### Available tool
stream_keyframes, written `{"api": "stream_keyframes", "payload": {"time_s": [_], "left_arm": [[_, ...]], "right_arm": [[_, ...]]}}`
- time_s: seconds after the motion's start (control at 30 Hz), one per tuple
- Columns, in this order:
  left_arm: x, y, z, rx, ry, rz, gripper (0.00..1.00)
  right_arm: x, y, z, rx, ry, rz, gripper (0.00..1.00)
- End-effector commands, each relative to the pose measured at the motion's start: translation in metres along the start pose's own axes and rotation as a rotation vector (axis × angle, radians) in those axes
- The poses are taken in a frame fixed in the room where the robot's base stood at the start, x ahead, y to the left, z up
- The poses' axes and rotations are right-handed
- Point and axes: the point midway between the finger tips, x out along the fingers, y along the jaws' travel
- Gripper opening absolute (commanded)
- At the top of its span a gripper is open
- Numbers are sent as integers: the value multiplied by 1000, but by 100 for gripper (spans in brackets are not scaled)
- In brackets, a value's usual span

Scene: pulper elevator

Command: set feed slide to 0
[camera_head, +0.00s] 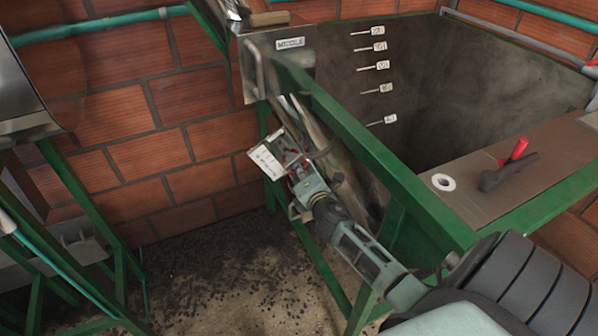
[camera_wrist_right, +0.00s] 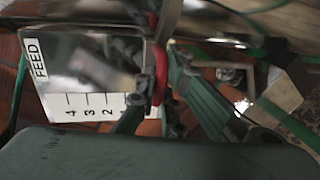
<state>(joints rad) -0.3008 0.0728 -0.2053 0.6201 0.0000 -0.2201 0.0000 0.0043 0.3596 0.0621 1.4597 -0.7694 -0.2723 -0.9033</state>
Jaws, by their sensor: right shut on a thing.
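The feed slide's metal plate (camera_wrist_right: 95,60) bears a FEED label (camera_wrist_right: 36,60) in the right wrist view. A white scale (camera_wrist_right: 75,108) along its edge shows 4, 3 and 2; marks beyond are partly hidden by a finger. The slide's red grip (camera_wrist_right: 161,68) stands at the low-number end of the scale. My right gripper (camera_wrist_right: 151,100) is shut on this red grip. In the head view my right gripper (camera_head: 297,168) is beside the white scale plate (camera_head: 266,161), below the metal hopper. The exact reading cannot be told. My left gripper is not in view.
A green frame beam (camera_head: 370,150) runs close along my right arm. A box labelled MIDDLE (camera_head: 290,43) is above the gripper. A tank (camera_head: 480,75) with several tags lies behind. A brown ledge (camera_head: 465,205) holds a white ring (camera_head: 443,182) and a red-handled tool (camera_head: 508,165).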

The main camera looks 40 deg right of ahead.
Motion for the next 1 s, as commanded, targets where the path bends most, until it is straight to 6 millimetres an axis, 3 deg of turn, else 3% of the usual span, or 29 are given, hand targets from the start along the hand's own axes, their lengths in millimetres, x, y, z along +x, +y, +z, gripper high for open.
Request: {"api": "stream_keyframes", "payload": {"time_s": [0.03, 0.07, 0.17, 0.67, 0.87, 1.0], "left_arm": [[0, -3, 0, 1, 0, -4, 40], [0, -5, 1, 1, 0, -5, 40], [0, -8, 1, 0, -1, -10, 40], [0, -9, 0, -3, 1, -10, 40], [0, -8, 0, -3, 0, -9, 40], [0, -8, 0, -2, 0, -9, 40]], "right_arm": [[-1, -8, -2, -2, 2, -14, 0], [-1, -8, -2, -2, 2, -15, 10], [-1, -8, -2, -2, 2, -15, 17], [-3, -4, -1, -1, 0, -7, 17], [-24, -4, -1, -2, 2, -7, 17], [-52, -5, -2, -3, 3, -9, 17]]}}
